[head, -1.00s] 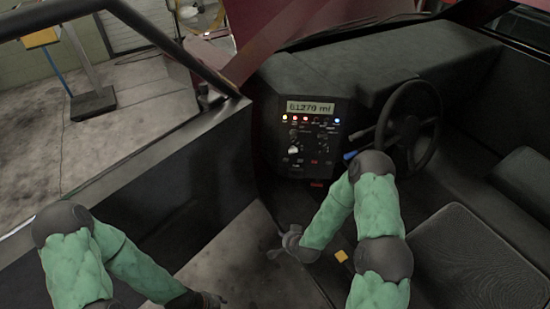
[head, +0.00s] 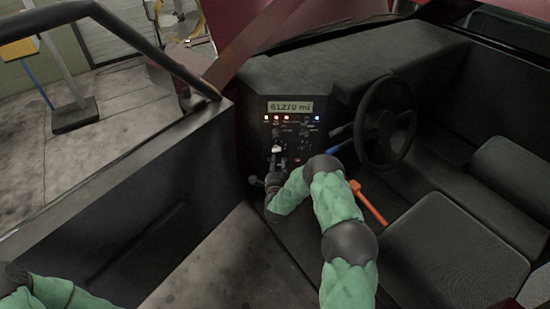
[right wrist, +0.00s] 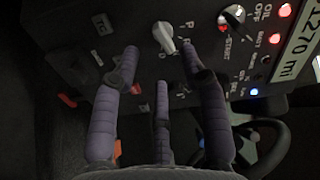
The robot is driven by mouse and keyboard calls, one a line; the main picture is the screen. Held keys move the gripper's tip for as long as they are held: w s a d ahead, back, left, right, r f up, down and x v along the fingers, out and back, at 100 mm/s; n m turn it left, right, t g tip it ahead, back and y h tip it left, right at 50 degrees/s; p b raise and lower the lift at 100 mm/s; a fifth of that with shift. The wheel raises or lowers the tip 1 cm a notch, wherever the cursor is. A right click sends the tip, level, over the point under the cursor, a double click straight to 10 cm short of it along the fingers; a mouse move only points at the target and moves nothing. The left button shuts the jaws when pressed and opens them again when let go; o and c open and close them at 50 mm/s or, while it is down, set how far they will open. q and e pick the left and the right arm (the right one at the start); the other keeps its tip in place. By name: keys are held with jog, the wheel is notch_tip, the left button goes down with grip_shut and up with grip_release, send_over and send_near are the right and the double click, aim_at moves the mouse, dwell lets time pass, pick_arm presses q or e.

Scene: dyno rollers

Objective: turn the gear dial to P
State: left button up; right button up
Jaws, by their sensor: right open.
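The gear dial (right wrist: 163,37) is a pale knob on the dark console panel, seen near the top middle of the right wrist view. Small pale letters stand around it, and I cannot tell for sure which one it points to. My right gripper (right wrist: 160,66) is open, its purple-grey fingers spread below the dial in that view, with no clear contact. In the head view the right gripper (head: 276,163) is in front of the lower panel and partly hides the dial area. My left arm shows at the lower left, but its gripper is out of view.
A second knob (right wrist: 232,15) marked START sits beside the dial. Lit lamps and a mileage display (head: 290,107) are above. The steering wheel (head: 385,122), a blue-tipped lever (head: 341,145) and an orange handle (head: 371,204) are right of the panel. The door (head: 150,215) stands left.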

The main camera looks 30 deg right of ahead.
aim_at(277, 149)
jog(key=shift+b+x, duration=0.6)
jog(key=shift+x, duration=2.1)
jog(key=shift+c, duration=0.3)
grip_shut()
